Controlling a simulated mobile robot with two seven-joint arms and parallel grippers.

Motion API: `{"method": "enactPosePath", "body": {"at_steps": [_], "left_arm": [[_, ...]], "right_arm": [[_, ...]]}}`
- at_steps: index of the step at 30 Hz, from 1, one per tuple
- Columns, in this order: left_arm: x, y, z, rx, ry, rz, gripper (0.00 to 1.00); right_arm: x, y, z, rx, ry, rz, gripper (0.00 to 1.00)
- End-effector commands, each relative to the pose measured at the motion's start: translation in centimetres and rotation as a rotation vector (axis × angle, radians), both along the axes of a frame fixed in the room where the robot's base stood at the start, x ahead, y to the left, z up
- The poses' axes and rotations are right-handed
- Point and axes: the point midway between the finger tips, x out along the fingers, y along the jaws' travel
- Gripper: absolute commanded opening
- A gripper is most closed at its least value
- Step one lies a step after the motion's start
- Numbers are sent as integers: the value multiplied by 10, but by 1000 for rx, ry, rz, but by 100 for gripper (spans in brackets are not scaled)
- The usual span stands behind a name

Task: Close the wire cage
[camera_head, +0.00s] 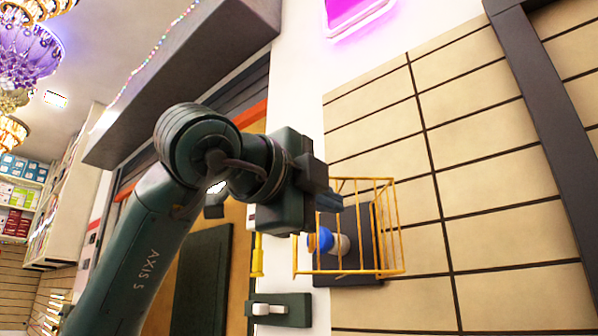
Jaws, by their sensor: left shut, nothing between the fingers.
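The yellow wire cage (390,250) is fixed to the wall over a dark back plate (350,279). A blue and whitish round object (321,240) shows behind its wires. A separate narrow yellow upright piece (257,256) stands left of the cage; I cannot tell whether it is the cage's door. My left gripper (331,201) is shut and empty at the cage's upper left, overlapping it in the picture. I cannot tell whether it touches the wires. My gripper and wrist hide the cage's upper left part. My right gripper is out of view.
A white switch on a dark plate (296,310) sits on the wall below left of the cage. A beige panelled wall (490,200) with a dark upright beam (545,110) is clear to the right. A glowing pink sign (355,12) hangs above.

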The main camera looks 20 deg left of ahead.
Motion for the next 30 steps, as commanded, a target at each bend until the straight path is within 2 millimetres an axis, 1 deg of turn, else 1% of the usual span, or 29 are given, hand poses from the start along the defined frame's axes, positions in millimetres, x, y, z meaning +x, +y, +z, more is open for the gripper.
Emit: {"method": "enactPosePath", "body": {"at_steps": [1,3,9,25,30], "left_arm": [[9,0,3,0,3,1,0],[14,14,2,-2,2,4,0],[23,30,1,0,0,0,0],[25,34,-1,1,0,-4,0],[23,44,-1,-1,0,-20,0]], "right_arm": [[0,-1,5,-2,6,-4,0],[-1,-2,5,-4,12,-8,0],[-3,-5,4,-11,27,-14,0],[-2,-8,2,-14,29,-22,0],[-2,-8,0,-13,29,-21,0]]}}
